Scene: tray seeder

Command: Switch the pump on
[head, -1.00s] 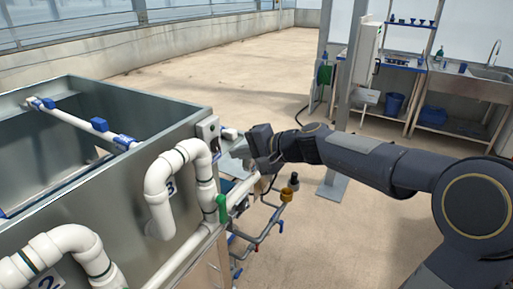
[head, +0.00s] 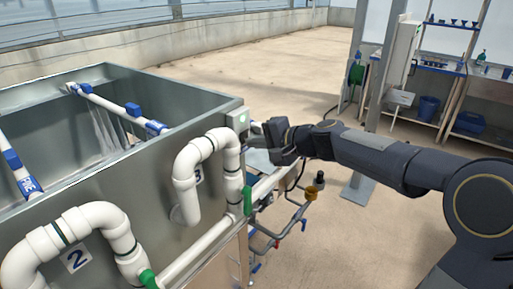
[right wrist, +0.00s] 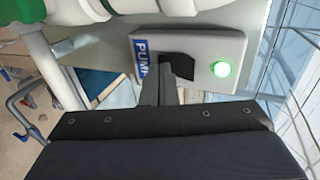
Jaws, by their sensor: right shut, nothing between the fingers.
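The pump switch box (head: 238,119) is a small grey box on the near right corner of the metal tank. In the right wrist view the box (right wrist: 205,46) carries a blue PUMP label (right wrist: 141,62), a black switch (right wrist: 179,66) and a round lamp (right wrist: 222,69) glowing bright green. My right gripper (head: 258,130) is shut and empty, just right of the box. In the wrist view its fingertips (right wrist: 163,75) overlap the black switch; whether they touch it I cannot tell. The switch is partly hidden behind the fingers. My left gripper is not in view.
White pipes (head: 190,175) with green valve handles (head: 247,200) run along the tank's front (head: 160,180). Thinner grey pipes (head: 290,222) with an orange fitting stick out below my right gripper. A grey post (head: 380,100) stands behind my right arm.

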